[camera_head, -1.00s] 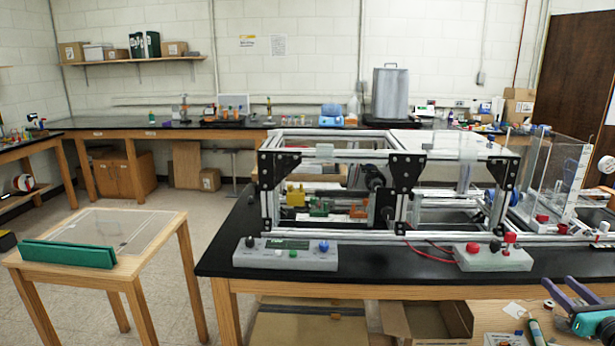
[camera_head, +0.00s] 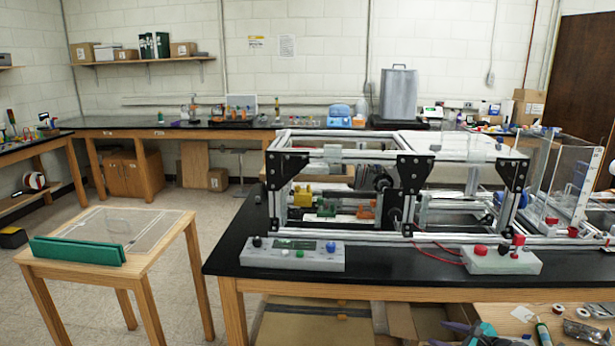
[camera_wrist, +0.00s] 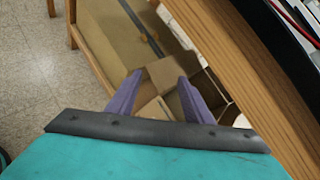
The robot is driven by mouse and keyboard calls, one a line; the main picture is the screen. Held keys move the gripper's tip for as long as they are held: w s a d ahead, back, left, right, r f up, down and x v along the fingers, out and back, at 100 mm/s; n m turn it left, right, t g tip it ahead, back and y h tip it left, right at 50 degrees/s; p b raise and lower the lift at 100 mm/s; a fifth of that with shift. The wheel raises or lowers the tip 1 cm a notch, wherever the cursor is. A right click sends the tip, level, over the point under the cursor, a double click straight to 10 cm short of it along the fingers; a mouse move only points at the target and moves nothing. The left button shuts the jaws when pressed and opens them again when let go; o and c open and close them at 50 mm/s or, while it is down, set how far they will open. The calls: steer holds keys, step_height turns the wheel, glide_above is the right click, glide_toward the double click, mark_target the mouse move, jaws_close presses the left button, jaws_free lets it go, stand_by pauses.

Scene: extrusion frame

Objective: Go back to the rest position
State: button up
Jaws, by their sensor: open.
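My gripper (camera_wrist: 157,95) shows in the wrist view with its two purple fingers apart and nothing between them. It points down past the wooden front edge of the black-topped bench, over cardboard boxes (camera_wrist: 165,75) on the shelf below. In the head view only a small part of my gripper (camera_head: 465,332) shows at the bottom edge, in front of the bench. The aluminium extrusion frame (camera_head: 350,155) stands on the bench (camera_head: 370,265), well apart from my gripper.
A control box (camera_head: 291,254) and a second one with red buttons (camera_head: 500,259) sit along the bench's front. A small wooden table (camera_head: 150,235) with a green holder (camera_head: 78,251) stands at left. Open floor (camera_head: 185,300) lies between table and bench. Tools lie at the lower right.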

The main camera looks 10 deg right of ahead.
steer(key=s+a+f+n+g+y, duration=0.25)
steer(key=a+f+n+g, duration=0.3)
steer(key=a+f, duration=0.7)
steer(key=s+a+f+n+g+y, duration=0.1)
steer(key=s+a+f+n+g, duration=0.25)
steer(key=a+f+n, duration=0.85)
steer(key=s+a+f+n+g+h, duration=0.3)
steer(key=s+a+f+n+g, duration=0.1)
steer(key=s+a, duration=0.4)
steer(key=s+a+f+n+g+h, duration=0.3)
steer(key=s+a+n, duration=0.3)
steer(key=s, duration=0.7)
steer(key=shift+s+a+f+n+g, duration=0.3)
steer(key=shift+a+f+g, duration=0.25)
steer(key=shift+a, duration=0.7)
steer(key=c, duration=0.4)
